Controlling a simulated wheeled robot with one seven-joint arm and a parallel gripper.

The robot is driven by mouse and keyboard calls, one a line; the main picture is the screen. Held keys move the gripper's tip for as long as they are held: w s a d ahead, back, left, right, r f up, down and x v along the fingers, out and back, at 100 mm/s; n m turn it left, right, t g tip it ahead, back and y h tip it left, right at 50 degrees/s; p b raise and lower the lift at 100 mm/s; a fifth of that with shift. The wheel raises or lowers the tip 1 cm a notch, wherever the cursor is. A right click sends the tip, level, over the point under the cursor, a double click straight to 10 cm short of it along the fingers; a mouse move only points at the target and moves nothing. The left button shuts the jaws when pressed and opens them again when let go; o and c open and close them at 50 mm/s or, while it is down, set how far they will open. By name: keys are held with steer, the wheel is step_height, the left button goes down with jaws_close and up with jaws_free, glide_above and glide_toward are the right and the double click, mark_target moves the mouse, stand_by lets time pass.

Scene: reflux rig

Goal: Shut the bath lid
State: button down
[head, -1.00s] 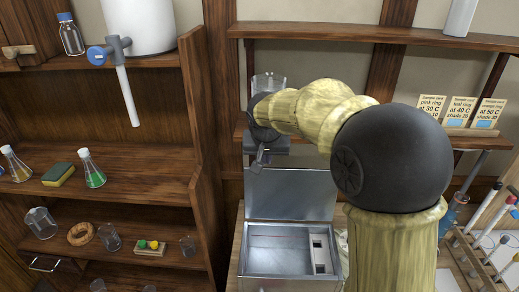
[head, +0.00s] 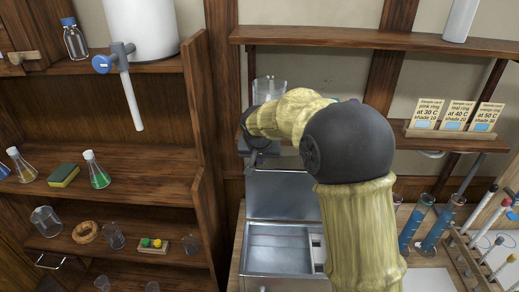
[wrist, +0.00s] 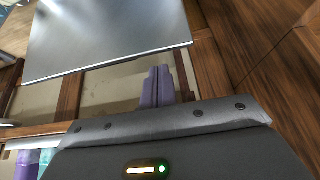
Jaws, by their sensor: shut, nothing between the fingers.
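The metal bath (head: 262,268) stands on the bench at the lower middle of the head view. Its grey lid (head: 288,193) is open, standing up at the bath's back edge. The lid also shows as a broad silvery panel in the wrist view (wrist: 110,38). My gripper (head: 251,160) is just above the lid's top left corner in the head view. In the wrist view its purple fingers (wrist: 157,86) are together and empty, with the lid's edge close by. I cannot tell whether they touch. My arm hides the bath's right side.
A wooden shelf unit (head: 198,130) with flasks and beakers stands close on the left. A clear beaker (head: 270,88) is behind my wrist. Blue-filled cylinders (head: 437,232) and a rack (head: 470,258) stand to the right. Sample cards (head: 455,115) sit on the back shelf.

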steer(key=p+x, duration=0.1)
steer(key=x, duration=0.3)
steer(key=shift+s+a+b, duration=0.1)
steer(key=shift+a+b, duration=0.05)
steer(key=shift+b, duration=0.45)
steer(key=shift+s+f+b, duration=0.1)
steer(key=shift+b, duration=0.2)
